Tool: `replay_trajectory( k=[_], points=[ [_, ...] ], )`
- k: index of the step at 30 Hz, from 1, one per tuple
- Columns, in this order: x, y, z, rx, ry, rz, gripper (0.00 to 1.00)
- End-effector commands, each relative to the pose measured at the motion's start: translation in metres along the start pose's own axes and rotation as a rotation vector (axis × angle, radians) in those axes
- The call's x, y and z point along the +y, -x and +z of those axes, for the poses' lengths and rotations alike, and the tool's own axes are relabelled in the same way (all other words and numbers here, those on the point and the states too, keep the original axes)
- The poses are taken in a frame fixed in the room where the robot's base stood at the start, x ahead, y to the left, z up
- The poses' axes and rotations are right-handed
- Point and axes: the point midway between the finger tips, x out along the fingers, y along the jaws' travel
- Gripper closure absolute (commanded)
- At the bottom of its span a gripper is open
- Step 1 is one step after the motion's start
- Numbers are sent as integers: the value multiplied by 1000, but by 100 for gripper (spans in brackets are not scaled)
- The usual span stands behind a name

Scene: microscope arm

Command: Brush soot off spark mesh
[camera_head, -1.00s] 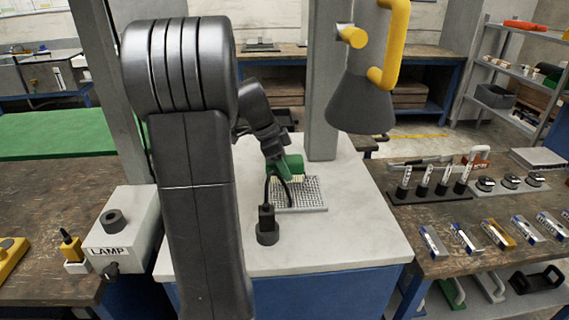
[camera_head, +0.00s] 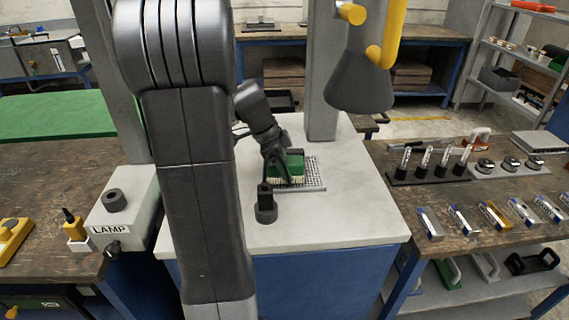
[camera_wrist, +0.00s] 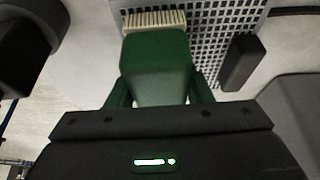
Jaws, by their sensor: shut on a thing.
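My gripper (camera_head: 275,166) is shut on a green brush (camera_head: 293,168) with pale bristles. The spark mesh (camera_head: 313,177) is a grey grid plate lying on the white worktop, and the brush is at its left part. In the wrist view the green brush (camera_wrist: 157,65) points away from my gripper, and its bristles (camera_wrist: 153,20) are at the left edge of the mesh (camera_wrist: 208,40). Whether the bristles touch the mesh is hard to tell. Soot is not clearly visible.
A black stand (camera_head: 266,206) is on the white worktop (camera_head: 345,215) just in front of the mesh. A grey lamp hood (camera_head: 360,85) with a yellow handle hangs above right. A LAMP box (camera_head: 122,220) is at left. The worktop's right side is clear.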

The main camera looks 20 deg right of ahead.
Motion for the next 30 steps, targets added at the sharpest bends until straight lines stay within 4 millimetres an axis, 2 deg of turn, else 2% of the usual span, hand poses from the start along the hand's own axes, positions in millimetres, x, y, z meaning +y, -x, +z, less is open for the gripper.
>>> replay_trajectory(
  k=[30],
  points=[
    [0,-5,2,0,0,-1,73]
  ],
)
